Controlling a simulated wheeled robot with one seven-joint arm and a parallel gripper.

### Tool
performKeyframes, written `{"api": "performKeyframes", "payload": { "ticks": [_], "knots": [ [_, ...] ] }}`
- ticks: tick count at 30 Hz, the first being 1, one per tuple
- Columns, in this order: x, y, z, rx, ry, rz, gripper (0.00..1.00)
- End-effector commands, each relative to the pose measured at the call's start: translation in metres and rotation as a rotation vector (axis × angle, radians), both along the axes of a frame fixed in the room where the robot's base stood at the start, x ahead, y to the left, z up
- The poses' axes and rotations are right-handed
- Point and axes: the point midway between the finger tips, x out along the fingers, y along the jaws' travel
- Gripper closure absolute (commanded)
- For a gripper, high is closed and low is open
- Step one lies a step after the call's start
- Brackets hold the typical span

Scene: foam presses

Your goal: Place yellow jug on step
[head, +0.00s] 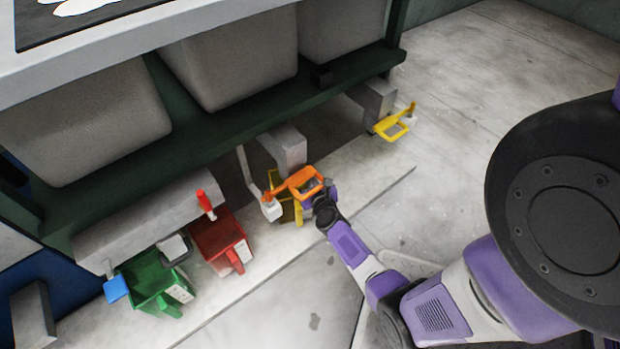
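The yellow jug (286,211) is mostly hidden under an orange looped handle piece (297,184). Its visible yellow parts are low, over the step. The step (368,183) is a low pale slab along the foot of the presses. My gripper (314,200) is at the right side of the yellow jug, close to or touching it. Its fingers are small and hidden among the orange and yellow parts, so I cannot tell whether they are open or shut.
A red jug (219,238) and a green jug (152,279) stand to the left on the step. A yellow looped piece (395,122) is by a grey block at the right. Grey bins (235,65) sit above on a dark green frame. The floor at right (480,70) is clear.

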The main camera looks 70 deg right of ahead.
Motion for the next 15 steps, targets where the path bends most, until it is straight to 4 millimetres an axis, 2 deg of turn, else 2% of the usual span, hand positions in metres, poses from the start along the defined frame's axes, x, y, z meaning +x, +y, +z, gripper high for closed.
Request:
{"api": "performKeyframes", "payload": {
  "ticks": [2, 3, 6, 15],
  "knots": [
    [0.0005, -0.0003, -0.0032, 0.0, -0.001, 0.0, 1.0],
    [0.0002, 0.0, -0.0023, 0.0, 0.0, 0.0, 0.91],
    [0.0001, 0.0001, -0.0022, 0.0, 0.0, 0.0, 0.75],
    [0.0, 0.0001, -0.0015, 0.0, 0.0, 0.0, 0.75]
  ]
}}
